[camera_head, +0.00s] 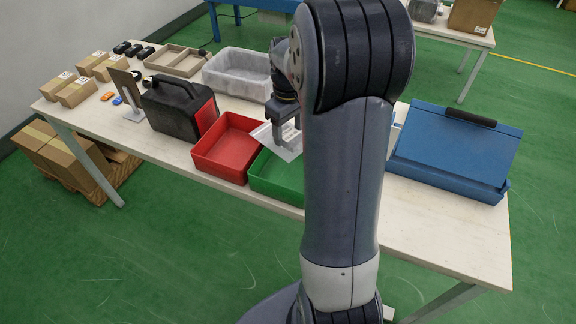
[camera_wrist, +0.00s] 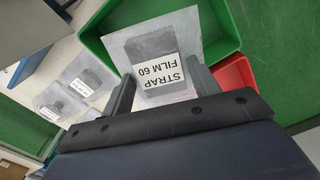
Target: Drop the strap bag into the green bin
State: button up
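The strap bag (camera_wrist: 151,61) is a clear pouch with a dark item inside and a white label reading "STRAP FILM 60". My gripper (camera_wrist: 163,76) has a finger on each side of the bag and appears shut on it, holding it above the green bin (camera_wrist: 222,22). In the head view the bag (camera_head: 291,147) hangs tilted under my gripper (camera_head: 286,137), over the back part of the green bin (camera_head: 276,179). My arm hides the bin's right side. The bin's visible inside looks empty.
A red bin (camera_head: 228,147) stands left of the green one, with a black case (camera_head: 172,106) beyond it. A grey tub (camera_head: 237,74) is behind. A blue case (camera_head: 457,148) lies to the right. Two other clear bags (camera_wrist: 87,76) lie on the table.

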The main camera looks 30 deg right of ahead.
jog(key=o, duration=0.5)
jog(key=shift+c, duration=0.2)
notch_tip(320, 180, up, 11)
jog(key=shift+p, duration=0.3)
jog(key=shift+f, duration=0.2)
notch_tip(320, 180, down, 10)
jog(key=shift+r+b, duration=0.1)
jog(key=shift+b, duration=0.2)
jog(key=shift+p, duration=0.4)
notch_tip(320, 180, up, 5)
jog(key=p, duration=0.4)
